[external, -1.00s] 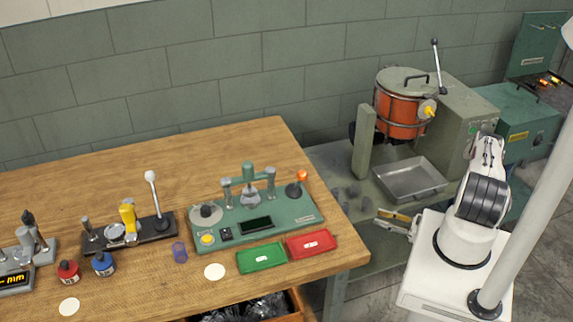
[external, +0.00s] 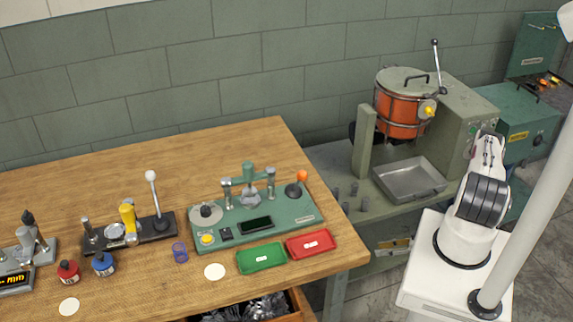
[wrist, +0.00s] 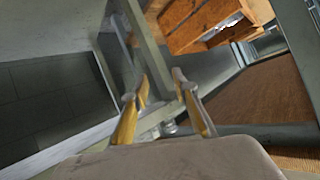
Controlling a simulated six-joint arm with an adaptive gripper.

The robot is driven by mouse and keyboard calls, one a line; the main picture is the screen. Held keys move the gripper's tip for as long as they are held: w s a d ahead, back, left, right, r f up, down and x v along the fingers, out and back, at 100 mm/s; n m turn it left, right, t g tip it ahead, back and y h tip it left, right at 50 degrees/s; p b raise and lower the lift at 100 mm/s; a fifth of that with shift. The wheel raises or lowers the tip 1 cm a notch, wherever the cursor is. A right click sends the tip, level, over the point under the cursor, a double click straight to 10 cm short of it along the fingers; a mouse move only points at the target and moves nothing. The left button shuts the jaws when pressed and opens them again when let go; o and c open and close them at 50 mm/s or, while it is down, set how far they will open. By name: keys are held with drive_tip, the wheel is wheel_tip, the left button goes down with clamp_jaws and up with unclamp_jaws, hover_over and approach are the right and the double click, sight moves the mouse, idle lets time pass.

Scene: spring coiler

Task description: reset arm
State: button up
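My gripper (wrist: 156,90) shows in the wrist view with its two yellow-and-grey fingers apart and nothing held between them. In the external view, part of it (external: 393,245) shows low between the wooden bench and my white base, beside the grey-green stand. Much of my forearm is hidden behind my shoulder there. The green coiler fixture (external: 290,225) stands on the bench, well left of my gripper. A green tray (external: 243,265) and a red tray (external: 331,246) lie in front of it, each with small pale items inside.
The wooden bench (external: 110,150) has an open drawer (external: 297,303) below. A metal pan (external: 410,190) and an orange pot (external: 398,117) are on the grey-green stand (external: 345,160). A purple ring-like cup (external: 180,257) and red (external: 68,272) and blue (external: 103,265) bottles stand on the bench.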

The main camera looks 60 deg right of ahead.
drive_tip(key=s+d+m+g, duration=0.2)
drive_tip(key=s+d+g, duration=0.75)
drive_tip(key=s, duration=0.25)
wheel_tip(320, 180, up, 20)
drive_tip(key=w+d+m+g+h, duration=0.1)
drive_tip(key=w+d+m+g, duration=0.15)
drive_tip(key=g, duration=0.25)
drive_tip(key=w+a+r+h, duration=0.1)
drive_tip(key=w+a+r, duration=0.35)
drive_tip(key=r, duration=0.45)
drive_tip(key=w+a+r, duration=0.3)
drive_tip(key=a+r, duration=0.3)
drive_tip(key=r, duration=0.4)
drive_tip(key=w+a+r+n+t, duration=0.2)
drive_tip(key=a+r+n+t, duration=0.4)
drive_tip(key=a+r, duration=1.1)
drive_tip(key=a+t, duration=0.1)
drive_tip(key=a, duration=0.3)
drive_tip(key=shift+w+a+r+t, duration=0.2)
drive_tip(key=shift+a+r+t, duration=0.05)
drive_tip(key=shift+r+t, duration=0.1)
drive_tip(key=shift+f, duration=0.1)
